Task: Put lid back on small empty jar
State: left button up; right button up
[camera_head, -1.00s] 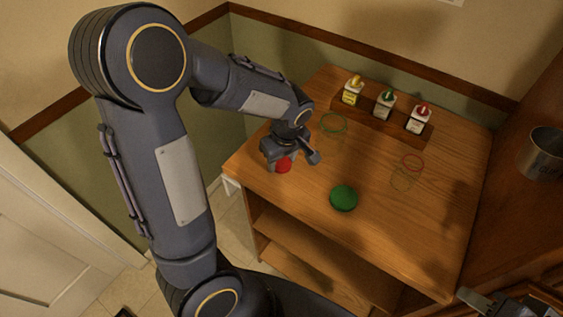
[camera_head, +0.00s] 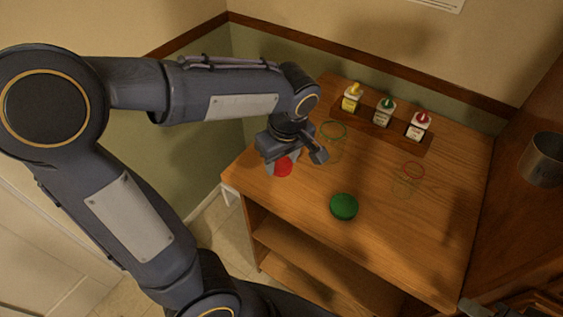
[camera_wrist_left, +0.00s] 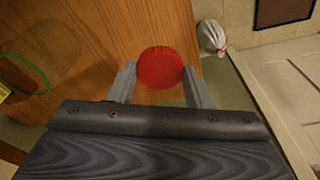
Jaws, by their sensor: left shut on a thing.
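My left gripper (camera_head: 292,161) is shut on a red lid (camera_head: 284,166), above the table's left part. The lid also shows between the two fingers (camera_wrist_left: 162,80) in the left wrist view. A larger clear jar with a green rim (camera_head: 334,129) stands right of the gripper, towards the back. A green lid (camera_head: 343,206) lies near the front edge. Part of what looks like my right gripper (camera_head: 474,308) shows at the bottom right corner.
A wooden rack (camera_head: 381,129) with yellow, green and red topped bottles stands at the back of the wooden table (camera_head: 400,245). A metal cup (camera_head: 543,160) is at the far right. The table between the green lid and the small jar is clear.

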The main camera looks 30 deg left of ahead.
pick_arm(q)
jog(key=s+d+r+b, duration=0.1)
jog(key=s+d+r, duration=0.4)
jog(key=s, duration=0.3)
jog(key=shift+s, duration=0.2)
